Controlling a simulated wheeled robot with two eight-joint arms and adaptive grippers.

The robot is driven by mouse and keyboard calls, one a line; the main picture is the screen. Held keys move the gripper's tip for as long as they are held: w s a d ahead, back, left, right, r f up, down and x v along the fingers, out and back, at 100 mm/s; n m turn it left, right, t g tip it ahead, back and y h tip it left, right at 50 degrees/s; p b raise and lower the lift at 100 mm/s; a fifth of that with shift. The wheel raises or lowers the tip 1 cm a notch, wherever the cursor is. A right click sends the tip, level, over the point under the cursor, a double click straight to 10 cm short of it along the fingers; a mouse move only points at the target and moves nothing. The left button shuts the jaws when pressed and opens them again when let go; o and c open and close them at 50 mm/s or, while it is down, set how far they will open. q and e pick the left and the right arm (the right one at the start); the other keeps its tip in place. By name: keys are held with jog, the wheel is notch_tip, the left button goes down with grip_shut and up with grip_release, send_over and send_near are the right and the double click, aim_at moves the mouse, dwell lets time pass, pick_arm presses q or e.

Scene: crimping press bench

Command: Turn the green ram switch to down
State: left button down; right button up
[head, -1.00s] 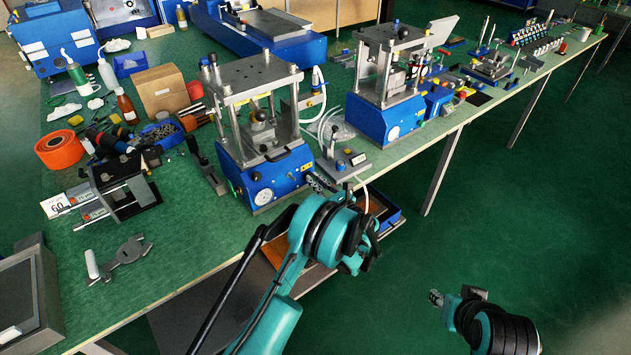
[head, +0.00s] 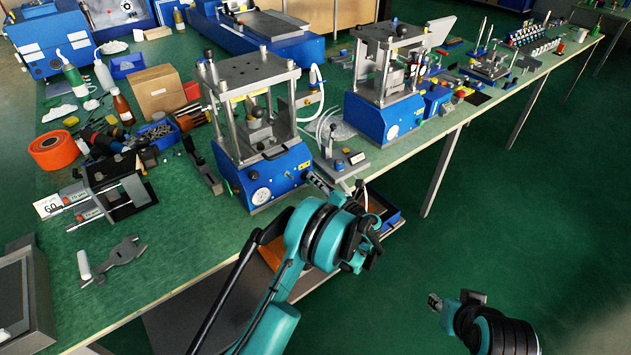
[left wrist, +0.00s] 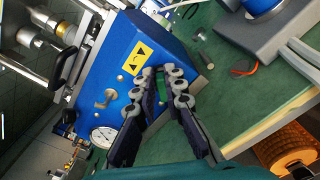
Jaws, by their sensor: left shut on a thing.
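The nearer blue press (head: 275,175) stands at the bench's front edge, with a round gauge and small controls on its front. In the left wrist view its blue front (left wrist: 118,75) shows a yellow warning label and the gauge. The green ram switch (left wrist: 163,90) shows between my left fingers, partly covered by them. My left gripper (left wrist: 166,82) is shut on it. In the head view my left gripper (head: 320,184) is at the press's right front corner, and the switch cannot be made out there. My right gripper (head: 436,302) hangs over the floor, away from the bench; its jaw opening is too small to judge.
A grey control block with a lever (head: 345,162) stands just right of the press. A second blue press (head: 385,118) is farther right. A blue tray (head: 385,212) sits below the bench edge. The floor at right is clear.

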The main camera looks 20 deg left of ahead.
pick_arm(q)
jog(key=shift+w+f+m, duration=0.1)
jog(key=shift+w+m, duration=0.05)
jog(key=shift+m, duration=1.85)
jog(key=c, duration=1.6)
grip_release()
jog(key=shift+f, duration=0.1)
jog(key=v, duration=1.2)
